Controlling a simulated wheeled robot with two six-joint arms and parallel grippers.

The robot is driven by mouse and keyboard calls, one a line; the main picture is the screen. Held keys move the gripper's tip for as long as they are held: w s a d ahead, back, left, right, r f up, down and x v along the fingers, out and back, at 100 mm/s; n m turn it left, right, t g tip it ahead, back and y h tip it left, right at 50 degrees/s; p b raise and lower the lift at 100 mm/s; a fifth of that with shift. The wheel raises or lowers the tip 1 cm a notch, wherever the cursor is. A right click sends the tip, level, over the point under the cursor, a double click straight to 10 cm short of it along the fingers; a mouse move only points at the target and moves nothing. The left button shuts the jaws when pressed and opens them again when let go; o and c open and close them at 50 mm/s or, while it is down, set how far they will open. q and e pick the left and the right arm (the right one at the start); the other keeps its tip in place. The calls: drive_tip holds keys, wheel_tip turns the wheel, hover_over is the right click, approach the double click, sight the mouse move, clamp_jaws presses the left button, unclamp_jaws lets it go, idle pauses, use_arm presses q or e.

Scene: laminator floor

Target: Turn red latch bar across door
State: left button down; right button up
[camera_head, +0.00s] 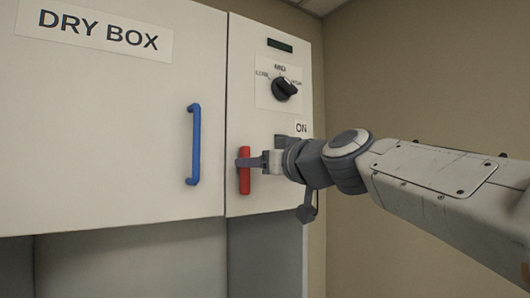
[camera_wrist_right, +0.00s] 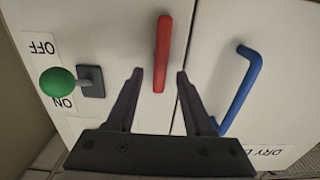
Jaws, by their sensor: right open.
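The red latch bar (camera_head: 244,178) stands upright on the right panel of the dry box, just beside the seam with the white door (camera_head: 110,130). It runs parallel to the seam and does not cross the door. My right gripper (camera_head: 250,162) is at the bar, its fingers hiding part of it. In the right wrist view the red bar (camera_wrist_right: 163,50) shows between the open fingertips of the gripper (camera_wrist_right: 160,73), with a gap on each side. I cannot tell whether a finger touches it. My left gripper is not in view.
A blue door handle (camera_head: 194,145) lies left of the bar. A black selector knob (camera_head: 284,88) sits above it. In the right wrist view a green-ended lever (camera_wrist_right: 58,82) stands out beside ON and OFF labels. A bare wall (camera_head: 420,80) is at the right.

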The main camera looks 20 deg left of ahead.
drive_tip(key=x, duration=0.2)
drive_tip(key=shift+w+a+p, duration=0.2)
drive_tip(key=shift+a+p, duration=0.05)
drive_tip(key=shift+p, duration=0.1)
clamp_jaws()
